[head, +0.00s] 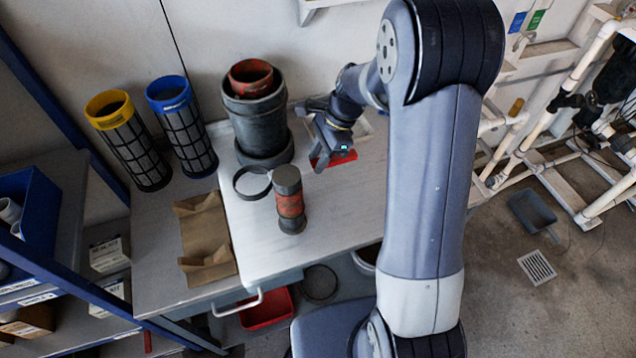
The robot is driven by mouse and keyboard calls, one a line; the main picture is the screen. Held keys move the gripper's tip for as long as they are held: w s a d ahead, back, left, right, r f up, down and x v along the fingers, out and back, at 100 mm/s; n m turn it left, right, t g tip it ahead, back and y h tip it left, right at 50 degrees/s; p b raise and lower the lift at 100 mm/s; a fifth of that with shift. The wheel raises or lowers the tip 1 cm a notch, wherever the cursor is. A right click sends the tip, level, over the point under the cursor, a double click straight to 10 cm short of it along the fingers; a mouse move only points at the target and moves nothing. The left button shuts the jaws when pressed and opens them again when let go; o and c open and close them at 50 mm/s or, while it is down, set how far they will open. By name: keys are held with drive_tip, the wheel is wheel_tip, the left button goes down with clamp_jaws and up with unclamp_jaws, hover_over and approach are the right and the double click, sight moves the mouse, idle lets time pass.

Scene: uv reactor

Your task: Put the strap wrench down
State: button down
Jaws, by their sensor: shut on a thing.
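My gripper (333,155) is at the far side of the bench, right of the dark pot, pointing down. It is shut on a red piece, the visible part of the strap wrench (344,158). The gripper hides most of the wrench. The red piece is low over the white bench top (330,215); I cannot tell whether it touches it. A thin black ring (238,187) lies on the bench to the left; I cannot tell whether it belongs to the wrench.
A red-and-grey cylinder (290,205) stands upright near the ring. A dark pot (257,125) holding a red cup (251,77) stands behind. Yellow-rimmed (130,145) and blue-rimmed (185,130) filter cages and brown paper (205,235) are left. The bench's front right is clear.

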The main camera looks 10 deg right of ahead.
sight(313, 194)
wheel_tip(313, 194, down, 11)
drive_tip(key=shift+f, duration=0.1)
idle(0.3)
drive_tip(key=shift+f, duration=0.15)
drive_tip(key=c, duration=1.1)
unclamp_jaws()
